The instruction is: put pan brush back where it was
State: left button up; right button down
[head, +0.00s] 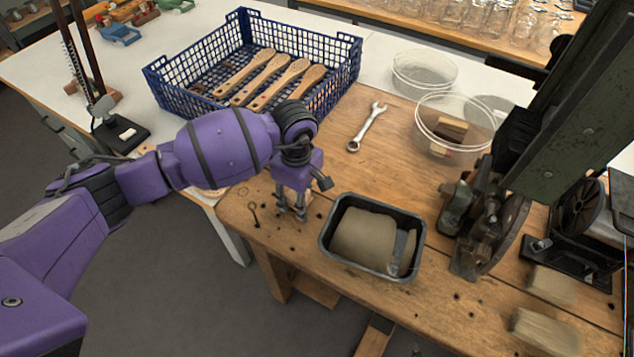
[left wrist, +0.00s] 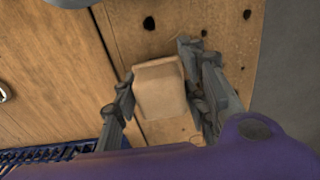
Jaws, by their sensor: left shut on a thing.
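My left gripper (head: 291,212) points down at the front edge of the wooden bench, left of the black pan (head: 326,238). In the left wrist view, its fingers (left wrist: 165,95) are shut on a pale wooden block (left wrist: 158,88) low over the bench top. This block may be the pan brush; no bristles show, and the fingers mostly hide it in the head view. I cannot tell whether it touches the bench. The pan holds tan material and a grey flat piece (head: 404,250) at its right side. My right gripper is not in view.
A blue crate (head: 335,75) with several wooden brush handles stands at the back left. A wrench (head: 367,128) and clear bowls (head: 424,72) lie behind the pan. A dark machine (head: 485,215) stands to the right. Blocks (head: 552,285) lie at the front right.

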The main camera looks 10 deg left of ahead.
pick_arm(q)
jog(key=shift+f, duration=0.1)
jog(key=o, duration=1.2)
notch_tip(320, 180, up, 12)
jog(key=shift+r, duration=0.2)
